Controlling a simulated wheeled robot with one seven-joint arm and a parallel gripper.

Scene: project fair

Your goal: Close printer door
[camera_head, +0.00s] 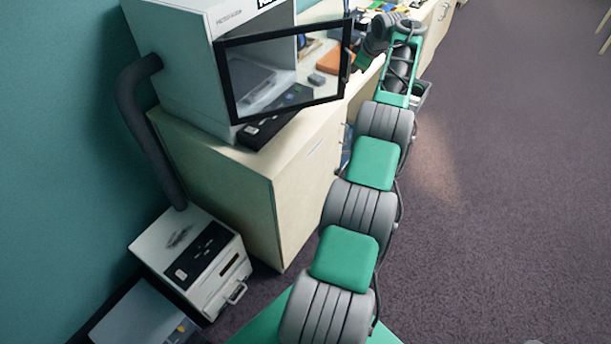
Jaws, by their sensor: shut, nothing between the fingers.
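The printer (180,55) is a pale grey box on a wooden cabinet at the upper left. Its door (232,80), a clear pane in a black frame, stands open and swung out to the right over the cabinet's front edge. A small dark handle (346,66) shows on the door's free edge at the right. My gripper (359,50) is small and partly hidden at the end of my arm, just right of that edge. It appears shut and empty. I cannot tell whether it touches the door.
The cabinet (225,165) stands below the printer. A thick dark hose (132,110) runs down to a white box unit (225,290) on the floor. Behind the door, a bench holds an orange item (330,62) and other small things. The carpet (510,190) at right is clear.

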